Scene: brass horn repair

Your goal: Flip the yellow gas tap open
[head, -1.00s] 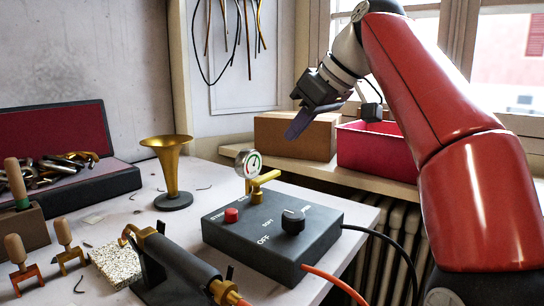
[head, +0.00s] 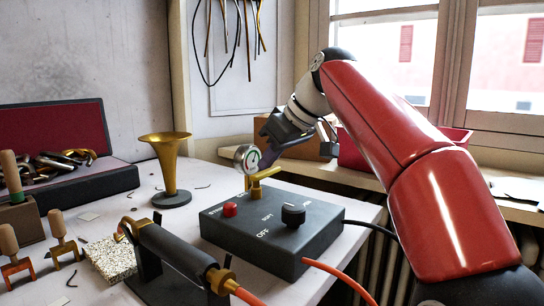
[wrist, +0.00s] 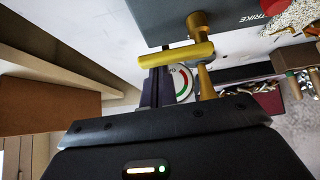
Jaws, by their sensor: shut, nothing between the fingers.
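The yellow gas tap (head: 261,181) stands on top of the dark control box (head: 272,235), near its back edge, beside a round pressure gauge (head: 247,158). Its handle is a bar lying sideways over a brass stem. In the wrist view the yellow handle (wrist: 176,55) crosses in front of my dark fingers (wrist: 157,85). My gripper (head: 266,162) is shut and empty, its fingertips pointing down just behind and above the handle. I cannot tell whether the fingertips touch it. The gauge is partly hidden behind the fingers in the wrist view.
The box carries a red button (head: 230,209) and a black knob (head: 293,214) by the word OFF. A brass horn bell (head: 166,160) stands to the left. A torch (head: 180,255) lies on a stand in front. A cardboard box and pink bin (head: 352,150) sit behind my arm.

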